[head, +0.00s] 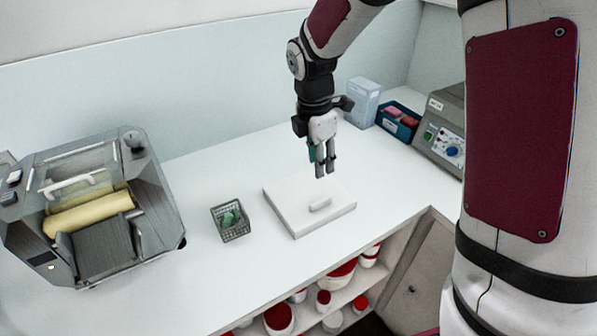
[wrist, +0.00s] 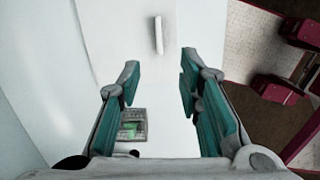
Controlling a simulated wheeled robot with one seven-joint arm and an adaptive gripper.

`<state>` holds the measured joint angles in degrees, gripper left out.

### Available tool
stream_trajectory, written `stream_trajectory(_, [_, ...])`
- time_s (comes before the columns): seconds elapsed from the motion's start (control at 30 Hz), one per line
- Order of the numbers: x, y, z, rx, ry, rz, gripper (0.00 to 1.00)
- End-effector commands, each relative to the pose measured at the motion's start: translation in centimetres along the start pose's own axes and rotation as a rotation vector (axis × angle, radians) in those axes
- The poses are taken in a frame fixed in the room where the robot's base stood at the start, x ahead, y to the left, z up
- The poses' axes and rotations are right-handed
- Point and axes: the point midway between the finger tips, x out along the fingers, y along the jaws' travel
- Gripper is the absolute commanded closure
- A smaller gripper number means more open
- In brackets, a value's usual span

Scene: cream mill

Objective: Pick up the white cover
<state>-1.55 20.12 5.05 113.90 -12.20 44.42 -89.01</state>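The white cover (head: 291,212) is a flat square slab with a raised bar handle (head: 320,204) on top, lying on the white counter. In the wrist view the handle (wrist: 158,35) shows as a pale bar beyond the fingertips, on the cover's white face, whose edges are hard to make out. My gripper (head: 325,174) is above the cover, pointing down, apart from it. In the wrist view my gripper (wrist: 157,80) has its two teal-padded fingers spread with nothing between them.
A grey mill with a yellow roller (head: 90,214) stands at left. A small wire basket (head: 231,220) with green items sits left of the cover. A pale box (head: 363,102), a blue bin (head: 398,121) and a grey device with dials (head: 441,132) stand at back right. Red-lidded jars (head: 279,318) fill the shelf below.

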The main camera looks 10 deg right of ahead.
Motion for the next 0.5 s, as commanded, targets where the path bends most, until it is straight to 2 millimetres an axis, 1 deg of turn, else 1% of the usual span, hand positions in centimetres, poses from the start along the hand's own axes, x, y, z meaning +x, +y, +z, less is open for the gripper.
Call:
stream_trajectory(0.1, [1.1, 0.3, -0.2, -0.061, 0.002, -0.015, 0.68])
stream_trajectory(0.17, [1.7, 0.4, -0.2, -0.074, 0.003, -0.018, 0.68])
stream_trajectory(0.27, [3.2, 0.3, -0.3, -0.078, 0.003, -0.020, 0.68])
stream_trajectory(0.5, [7.7, 0.2, -0.2, -0.075, 0.003, -0.020, 0.68])
